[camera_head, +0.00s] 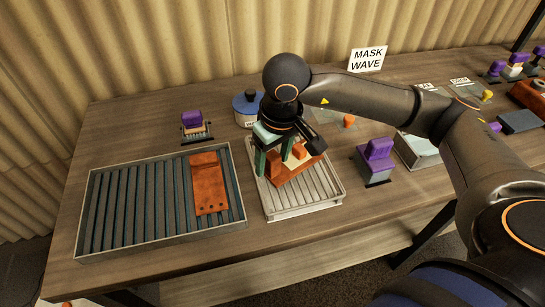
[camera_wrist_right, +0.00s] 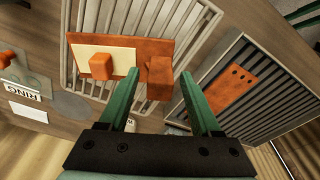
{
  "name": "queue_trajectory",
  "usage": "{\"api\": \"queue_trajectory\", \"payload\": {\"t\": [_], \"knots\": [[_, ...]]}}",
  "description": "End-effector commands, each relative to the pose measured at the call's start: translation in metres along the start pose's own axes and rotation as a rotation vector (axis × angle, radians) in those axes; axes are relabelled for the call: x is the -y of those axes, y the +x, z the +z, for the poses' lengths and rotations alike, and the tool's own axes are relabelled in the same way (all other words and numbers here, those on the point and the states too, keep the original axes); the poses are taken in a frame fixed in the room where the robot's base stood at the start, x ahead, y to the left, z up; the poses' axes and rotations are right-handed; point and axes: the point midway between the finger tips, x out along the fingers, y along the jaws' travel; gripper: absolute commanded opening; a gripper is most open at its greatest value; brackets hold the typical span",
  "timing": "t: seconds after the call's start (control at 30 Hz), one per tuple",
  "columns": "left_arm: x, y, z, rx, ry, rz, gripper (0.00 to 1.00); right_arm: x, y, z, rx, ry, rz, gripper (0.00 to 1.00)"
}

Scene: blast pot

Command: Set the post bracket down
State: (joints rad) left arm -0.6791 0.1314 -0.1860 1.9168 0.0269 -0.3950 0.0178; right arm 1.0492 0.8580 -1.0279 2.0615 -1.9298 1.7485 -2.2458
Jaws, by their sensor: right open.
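The post bracket (camera_head: 297,172) is a rust-orange plate with a cream patch and orange blocks. It sits on the small pale slatted tray (camera_head: 318,203), partly hidden by my right gripper (camera_head: 273,160). In the right wrist view the bracket (camera_wrist_right: 133,46) lies over the slats, and one upright block stands between the tips of my green fingers (camera_wrist_right: 159,74). The fingers are open, with a gap visible on each side of that block. My left gripper is in neither view.
A large slatted tray (camera_head: 84,235) at left holds a flat rust-orange plate with holes (camera_head: 208,182). A blue-lidded pot (camera_head: 247,104) stands behind the small tray. Purple-handled tools (camera_head: 192,120) (camera_head: 376,157) stand on either side. A MASK WAVE sign (camera_head: 367,59) is at the back.

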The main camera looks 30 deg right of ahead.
Motion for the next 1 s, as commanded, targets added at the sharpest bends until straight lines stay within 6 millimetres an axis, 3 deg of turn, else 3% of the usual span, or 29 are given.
{"api": "queue_trajectory", "payload": {"t": [0.3, 0.5, 0.7, 1.0], "knots": [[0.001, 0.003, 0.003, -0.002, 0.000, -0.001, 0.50, 0.000, -0.069, -0.002, -0.011, -0.001, 0.000, 0.65], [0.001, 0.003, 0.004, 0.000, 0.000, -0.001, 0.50, 0.000, -0.103, -0.001, -0.007, 0.000, 0.000, 0.65], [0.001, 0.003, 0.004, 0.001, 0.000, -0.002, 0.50, 0.000, -0.117, 0.000, -0.004, 0.000, 0.000, 0.65], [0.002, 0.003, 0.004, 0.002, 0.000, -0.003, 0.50, 0.000, -0.117, 0.000, -0.003, 0.000, 0.000, 0.65]]}}
